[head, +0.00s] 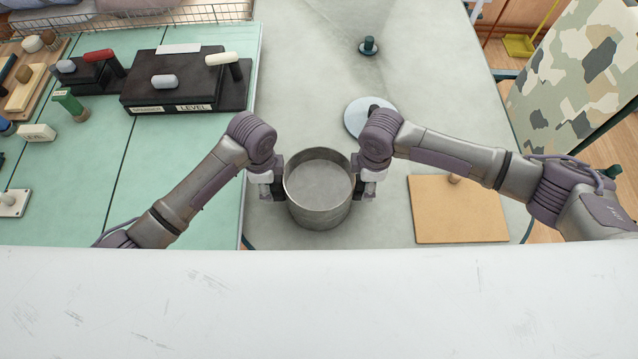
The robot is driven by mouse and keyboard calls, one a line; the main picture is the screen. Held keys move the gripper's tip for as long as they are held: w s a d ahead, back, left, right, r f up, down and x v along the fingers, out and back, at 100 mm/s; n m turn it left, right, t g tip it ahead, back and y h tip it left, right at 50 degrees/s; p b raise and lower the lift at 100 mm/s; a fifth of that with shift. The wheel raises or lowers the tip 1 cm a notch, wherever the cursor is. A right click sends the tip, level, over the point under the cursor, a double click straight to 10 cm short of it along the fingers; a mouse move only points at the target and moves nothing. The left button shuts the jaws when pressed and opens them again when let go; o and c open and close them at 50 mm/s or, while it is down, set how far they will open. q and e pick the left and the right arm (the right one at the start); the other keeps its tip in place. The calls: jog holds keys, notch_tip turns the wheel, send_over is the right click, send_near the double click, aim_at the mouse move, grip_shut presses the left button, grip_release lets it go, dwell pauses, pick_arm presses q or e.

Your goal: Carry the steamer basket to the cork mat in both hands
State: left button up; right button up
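The steamer basket (320,213) is a round, grey, open-topped metal vessel, upright and empty, at the middle of the grey table. My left gripper (275,184) is at its left side and my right gripper (366,184) is at its right side, both close against the wall near the rim. The fingers are small and partly hidden under the wrists, so I cannot tell whether they are closed on handles. I also cannot tell whether the basket touches the table. The cork mat (458,218) is a flat tan square to the right of the basket.
A small wooden knob (454,178) shows at the mat's far edge, below my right forearm. A pale round disc (362,117) lies behind my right wrist. A dark green knob (368,46) stands farther back. A green bench (200,130) with black blocks borders the left.

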pick_arm(q)
grip_shut()
pick_arm(e)
grip_shut()
pick_arm(q)
jog(key=shift+r, duration=0.1)
pick_arm(e)
jog(key=shift+r, duration=0.1)
